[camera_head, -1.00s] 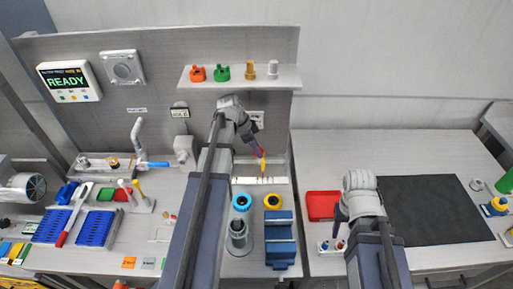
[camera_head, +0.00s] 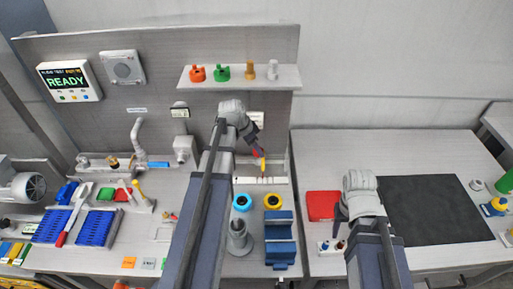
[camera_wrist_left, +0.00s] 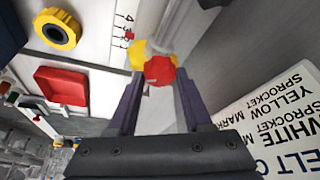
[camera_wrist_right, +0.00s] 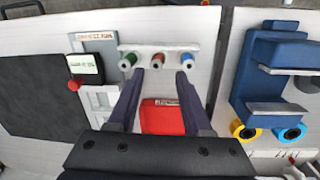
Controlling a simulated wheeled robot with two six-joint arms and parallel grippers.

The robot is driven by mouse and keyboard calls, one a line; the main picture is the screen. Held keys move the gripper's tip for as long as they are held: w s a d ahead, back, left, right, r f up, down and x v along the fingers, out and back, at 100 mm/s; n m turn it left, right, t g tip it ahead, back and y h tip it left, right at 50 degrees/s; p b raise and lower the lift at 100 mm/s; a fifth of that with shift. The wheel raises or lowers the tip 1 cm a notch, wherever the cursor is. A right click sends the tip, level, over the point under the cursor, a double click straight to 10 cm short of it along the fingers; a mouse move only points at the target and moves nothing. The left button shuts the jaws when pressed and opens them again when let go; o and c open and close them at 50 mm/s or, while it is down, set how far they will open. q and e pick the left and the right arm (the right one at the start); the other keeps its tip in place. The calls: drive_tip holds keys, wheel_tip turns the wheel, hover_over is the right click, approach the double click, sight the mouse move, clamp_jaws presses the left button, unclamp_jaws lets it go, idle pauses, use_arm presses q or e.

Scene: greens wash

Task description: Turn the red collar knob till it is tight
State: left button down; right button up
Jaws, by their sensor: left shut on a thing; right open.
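The red collar knob (camera_wrist_left: 160,69) sits in front of a yellow piece (camera_wrist_left: 138,54) in the left wrist view. In the head view the knob (camera_head: 256,153) is small and partly hidden by my left gripper (camera_head: 260,150), with the yellow piece just below it. My left gripper (camera_wrist_left: 160,78) has a finger on each side of the knob and is shut on it. How tight the knob is cannot be seen. My right gripper (camera_wrist_right: 160,76) is open and empty above the right table; it also shows in the head view (camera_head: 342,214).
A numbered white scale strip (camera_head: 270,181) lies by the yellow piece. Blue (camera_head: 242,203) and yellow (camera_head: 274,200) rings and a blue stand (camera_head: 280,252) are nearer me. A red tray (camera_wrist_right: 160,118) lies by my right gripper. A black mat (camera_head: 432,222) lies bare at right.

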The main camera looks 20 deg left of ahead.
use_arm(q)
drive_tip(key=shift+d+n+t+y, duration=0.15)
drive_tip(key=shift+n+y, duration=0.25)
drive_tip(key=shift+n, duration=0.75)
drive_tip(key=shift+a+n+t+y, duration=0.1)
drive_tip(key=shift+n+t+y, duration=0.25)
drive_tip(key=shift+n, duration=0.8)
drive_tip(key=shift+c, duration=1.6)
unclamp_jaws()
drive_tip(key=shift+r, duration=0.1)
drive_tip(key=p+v, duration=0.7)
drive_tip(key=shift+s+r, duration=0.2)
drive_tip(key=shift+r, duration=0.15)
drive_tip(key=shift+d, duration=0.1)
